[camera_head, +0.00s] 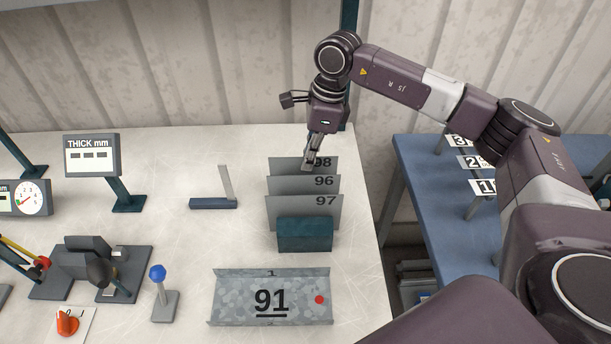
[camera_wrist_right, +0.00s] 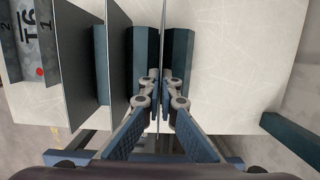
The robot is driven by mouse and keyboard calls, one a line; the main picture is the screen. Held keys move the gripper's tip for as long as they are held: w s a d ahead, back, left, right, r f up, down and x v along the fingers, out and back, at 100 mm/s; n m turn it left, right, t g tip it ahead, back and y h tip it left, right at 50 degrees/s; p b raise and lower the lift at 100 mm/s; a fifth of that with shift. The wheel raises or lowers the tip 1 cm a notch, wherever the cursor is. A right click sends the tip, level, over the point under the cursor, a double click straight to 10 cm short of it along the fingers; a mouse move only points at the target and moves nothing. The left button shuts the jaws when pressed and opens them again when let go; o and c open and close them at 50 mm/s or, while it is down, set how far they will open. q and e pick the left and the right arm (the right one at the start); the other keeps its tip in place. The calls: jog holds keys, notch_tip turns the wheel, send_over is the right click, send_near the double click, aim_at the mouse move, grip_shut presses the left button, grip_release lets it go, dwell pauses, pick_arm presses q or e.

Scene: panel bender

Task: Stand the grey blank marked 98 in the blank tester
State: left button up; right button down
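The grey blank marked 98 (camera_head: 328,162) stands upright at the back of a teal rack (camera_head: 305,236), behind the blanks marked 96 (camera_head: 322,182) and 97 (camera_head: 322,202). My right gripper (camera_head: 309,164) comes down from above onto its top edge, partly beside the number. In the right wrist view the fingers (camera_wrist_right: 161,92) are closed from both sides on this thin plate (camera_wrist_right: 162,50), between two teal rack blocks. No label says which fixture is the blank tester; a low teal base with an upright grey plate (camera_head: 226,183) stands left of the rack. My left gripper is out of view.
A tray marked 91 (camera_head: 271,302) lies in front of the rack. A THICK mm display (camera_head: 92,155), a dial gauge (camera_head: 27,198), a blue-knobbed post (camera_head: 160,287) and dark fixtures (camera_head: 92,266) stand left. A blue table (camera_head: 432,190) is right. Bench surface behind the rack's left is clear.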

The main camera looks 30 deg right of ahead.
jog(key=shift+r, duration=0.1)
jog(key=w+a+p+v, duration=0.1)
jog(key=a+p+v, duration=0.1)
jog(key=p+v, duration=0.4)
jog(key=shift+v, duration=2.55)
